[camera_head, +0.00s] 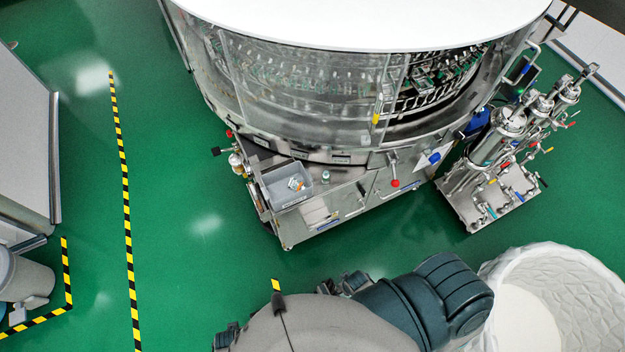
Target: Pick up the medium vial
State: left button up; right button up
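A grey open bin (276,194) sits on the steel ledge at the front left of the washer. Small white and orange items (296,183) lie in it, too small to tell whether the medium vial is one of them. A small upright, vial-like piece (326,199) stands on the ledge just right of the bin; I cannot tell what it is. No gripper fingers can be made out in the head view. Dark and grey parts of my own body fill the bottom middle, apart from the bin and below it in the picture.
The round washer (300,88) with clear panels fills the top middle. A steel pipe and valve cart (490,206) stands right. A white textured tub (577,270) is at lower right. Green floor (190,260) is clear at left.

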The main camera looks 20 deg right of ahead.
aim_at(326, 174)
jog(key=i+j+z, duration=0.1)
jog(key=z, duration=1.25)
